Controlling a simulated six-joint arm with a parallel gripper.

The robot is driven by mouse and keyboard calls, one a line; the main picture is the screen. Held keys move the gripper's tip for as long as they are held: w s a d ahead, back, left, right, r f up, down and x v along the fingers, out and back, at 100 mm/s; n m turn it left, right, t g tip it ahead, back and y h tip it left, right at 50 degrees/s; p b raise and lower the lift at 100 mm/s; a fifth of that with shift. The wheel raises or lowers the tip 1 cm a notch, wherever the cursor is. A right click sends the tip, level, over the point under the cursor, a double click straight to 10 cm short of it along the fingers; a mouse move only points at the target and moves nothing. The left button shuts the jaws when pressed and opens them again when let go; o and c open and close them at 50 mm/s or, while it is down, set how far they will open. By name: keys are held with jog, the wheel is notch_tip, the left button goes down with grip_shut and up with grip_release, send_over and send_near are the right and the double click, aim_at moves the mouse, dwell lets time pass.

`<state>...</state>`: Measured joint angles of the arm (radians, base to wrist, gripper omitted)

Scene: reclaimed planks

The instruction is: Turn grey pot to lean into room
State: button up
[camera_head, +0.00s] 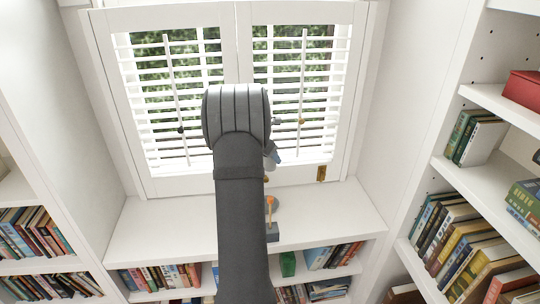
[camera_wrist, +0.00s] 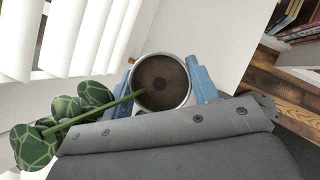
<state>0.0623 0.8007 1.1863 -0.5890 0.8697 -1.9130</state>
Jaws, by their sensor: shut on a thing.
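The grey pot (camera_wrist: 163,54) is seen from above in the wrist view, with brown soil inside. A stem leans out over its rim to the left, toward the white shutters. Several dark green leaves with pale veins (camera_wrist: 62,119) hang at the stem's end. My gripper (camera_wrist: 163,80) has a blue finger on each side of the pot and is shut on it. My arm hides the pot and plant there. I cannot tell whether the pot touches the sill.
White shutters (camera_head: 278,95) stand behind a white window sill (camera_head: 160,228). A small grey-blue object with an orange part (camera_head: 271,231) is on the sill, just right of my arm. Bookshelves (camera_head: 455,170) flank both sides. The sill's left and right stretches are clear.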

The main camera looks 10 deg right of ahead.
jog(key=f+n+y, duration=0.1)
jog(key=f+n, duration=0.1)
jog(key=f, duration=0.3)
jog(key=f+n+t+y, duration=0.1)
jog(key=f+n, duration=0.1)
jog(key=f, duration=0.4)
jog(key=a+f+n+t+y, duration=0.1)
jog(key=f+n, duration=0.1)
jog(key=f, duration=0.4)
jog(key=shift+w+n, duration=0.25)
jog(key=shift+n, duration=0.15)
jog(key=shift+f, duration=1.5)
jog(key=o, duration=1.4)
jog(key=shift+c, duration=0.2)
jog(key=v, duration=1.7)
jog(key=shift+s, duration=0.3)
jog(key=x, duration=1.7)
jog(key=shift+w, duration=0.3)
